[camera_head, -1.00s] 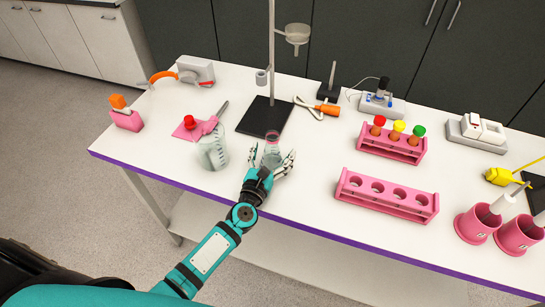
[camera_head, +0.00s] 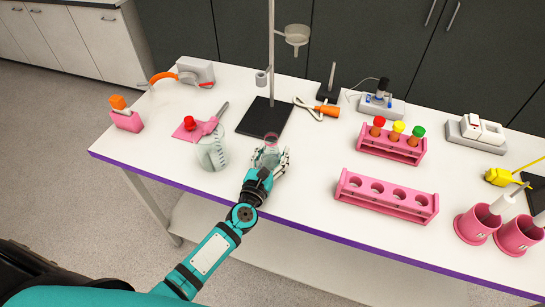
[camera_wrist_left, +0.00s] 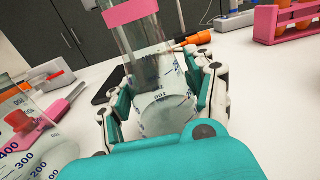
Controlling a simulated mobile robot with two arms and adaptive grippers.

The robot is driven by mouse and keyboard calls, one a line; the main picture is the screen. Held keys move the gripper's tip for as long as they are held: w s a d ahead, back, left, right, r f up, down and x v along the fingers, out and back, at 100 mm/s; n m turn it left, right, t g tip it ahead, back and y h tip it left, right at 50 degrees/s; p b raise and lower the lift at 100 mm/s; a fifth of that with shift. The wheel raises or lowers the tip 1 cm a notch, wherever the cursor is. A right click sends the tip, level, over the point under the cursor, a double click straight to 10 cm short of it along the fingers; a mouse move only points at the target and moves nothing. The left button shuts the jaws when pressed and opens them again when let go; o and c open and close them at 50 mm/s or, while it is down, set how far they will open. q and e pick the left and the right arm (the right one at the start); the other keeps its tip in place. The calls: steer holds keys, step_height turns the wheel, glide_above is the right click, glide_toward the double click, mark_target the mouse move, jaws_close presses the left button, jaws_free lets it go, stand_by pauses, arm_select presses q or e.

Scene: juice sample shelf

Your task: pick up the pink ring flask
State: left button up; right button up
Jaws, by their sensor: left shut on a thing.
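The pink ring flask (camera_head: 271,147) is a clear glass flask with a pink band around its neck. It stands upright near the front edge of the table. In the left wrist view the flask (camera_wrist_left: 150,62) shows its pink band (camera_wrist_left: 130,12) at the top and printed marks on its body. My left gripper (camera_head: 270,162) is closed around the flask's body, with fingers on both sides of the glass in the left wrist view (camera_wrist_left: 165,98). The flask's base is partly hidden by the hand. My right gripper is not in view.
A larger graduated beaker (camera_head: 212,150) stands close to the left of the hand. A stand with a black base (camera_head: 264,117) is behind. An empty pink rack (camera_head: 386,196) is to the right, and a pink rack with capped tubes (camera_head: 391,148) is behind it.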

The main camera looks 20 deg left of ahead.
mark_target(269, 153)
arm_select(q)
steer(key=shift+f, duration=0.1)
steer(key=shift+r+p, duration=0.3)
steer(key=shift+r, duration=0.3)
jaws_close()
step_height(269, 153, up, 2)
steer(key=shift+r+p, duration=0.2)
steer(key=shift+p, duration=0.45)
steer(key=shift+s+f, duration=0.1)
steer(key=shift+s, duration=0.25)
steer(key=s+d+r+b, duration=0.1)
steer(key=s+b, duration=0.2)
steer(key=s, duration=1.2)
steer(key=shift+d+r, duration=0.15)
steer(key=shift+r, duration=0.15)
steer(key=shift+s, duration=0.15)
